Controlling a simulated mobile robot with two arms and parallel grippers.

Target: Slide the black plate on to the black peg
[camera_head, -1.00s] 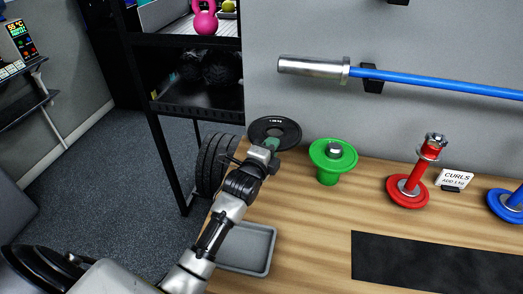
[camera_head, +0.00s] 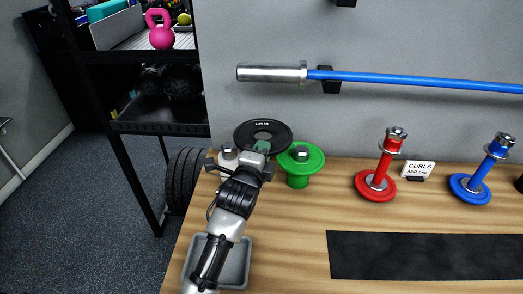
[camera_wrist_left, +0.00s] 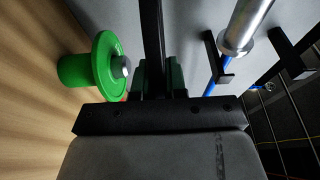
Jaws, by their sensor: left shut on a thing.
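My left gripper (camera_head: 262,147) is shut on the black plate (camera_head: 246,131), a disc with white lettering. It holds the plate by its near edge, at the back left of the bench near the wall. In the left wrist view the plate (camera_wrist_left: 152,35) stands edge-on between the dark green fingers (camera_wrist_left: 158,78). A dark thing (camera_head: 519,184) is cut off at the right picture edge; I cannot tell whether it is the black peg. A red peg with a red plate (camera_head: 376,186) and a blue peg with a blue plate (camera_head: 470,188) stand on the bench. My right gripper is not in view.
A green flanged piece (camera_head: 301,160) stands close right of my gripper; it also shows in the left wrist view (camera_wrist_left: 103,66). A white capped piece (camera_head: 228,157) is just left. A blue-shafted bar (camera_head: 420,80) hangs above. A grey tray (camera_head: 236,262), black mat (camera_head: 430,256) and sign (camera_head: 418,169) are on the bench.

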